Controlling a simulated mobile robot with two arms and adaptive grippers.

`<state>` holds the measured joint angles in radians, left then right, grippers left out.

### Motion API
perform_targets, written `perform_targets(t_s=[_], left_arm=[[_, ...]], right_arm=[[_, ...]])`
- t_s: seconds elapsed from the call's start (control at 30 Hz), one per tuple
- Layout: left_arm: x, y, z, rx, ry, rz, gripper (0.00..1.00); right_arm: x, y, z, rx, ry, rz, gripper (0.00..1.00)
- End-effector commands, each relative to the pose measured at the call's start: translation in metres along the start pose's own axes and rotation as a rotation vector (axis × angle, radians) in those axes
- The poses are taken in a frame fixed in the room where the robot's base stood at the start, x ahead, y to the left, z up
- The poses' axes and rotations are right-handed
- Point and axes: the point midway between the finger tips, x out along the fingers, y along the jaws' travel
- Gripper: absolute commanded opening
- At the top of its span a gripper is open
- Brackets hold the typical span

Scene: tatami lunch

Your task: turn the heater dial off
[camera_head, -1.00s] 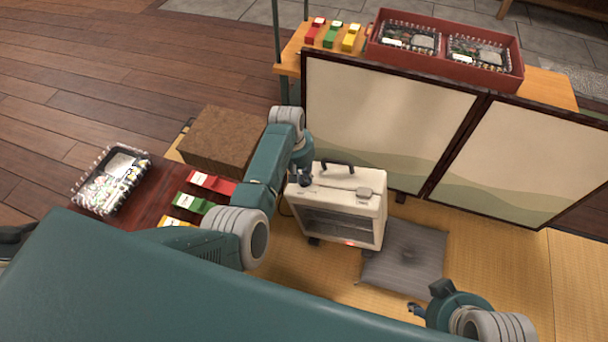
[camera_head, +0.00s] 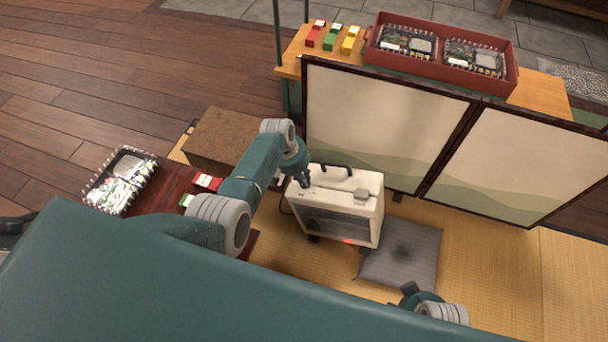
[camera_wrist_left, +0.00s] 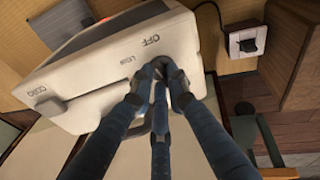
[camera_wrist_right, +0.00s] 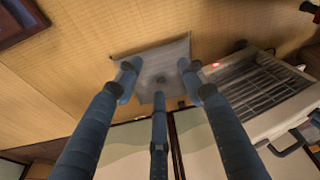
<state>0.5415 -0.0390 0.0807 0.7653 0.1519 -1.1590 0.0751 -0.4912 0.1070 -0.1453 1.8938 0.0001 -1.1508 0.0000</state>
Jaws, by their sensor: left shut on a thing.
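The white heater (camera_head: 362,215) stands on the tatami, with a red glow low on its front. My left gripper (camera_head: 305,181) is at the left end of its top. In the left wrist view, the fingers of the gripper (camera_wrist_left: 160,80) are shut together on the dial beside the "OFF" and "LOW" marks on the heater top (camera_wrist_left: 100,75). The fingers hide the dial, so its setting cannot be read. My right gripper (camera_wrist_right: 158,82) has its fingers spread and empty, with the grey cushion beyond them in the right wrist view.
A grey cushion (camera_head: 402,255) lies right of the heater. A folding screen (camera_head: 385,115) stands behind it. A brown box (camera_head: 220,140) is at the left, near my left arm. Open tatami lies at the right.

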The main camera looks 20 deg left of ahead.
Motion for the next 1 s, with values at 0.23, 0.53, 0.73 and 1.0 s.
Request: perform_targets(t_s=[0.23,0.53,0.73,1.0], left_arm=[[-0.001,-0.001,-0.001,0.134,0.002,0.022,0.0],[-0.001,-0.001,-0.001,0.202,0.003,0.034,0.0],[-0.001,-0.001,-0.001,0.21,0.004,0.035,0.0],[-0.001,-0.001,-0.001,0.209,0.004,0.035,0.25]], right_arm=[[0.015,-0.001,0.009,-0.002,-0.011,-0.001,0.4],[0.021,-0.001,0.012,-0.002,-0.014,-0.002,0.4],[0.021,-0.001,0.013,-0.003,-0.014,-0.002,0.4],[0.021,-0.002,0.013,-0.003,-0.015,-0.002,0.4]])
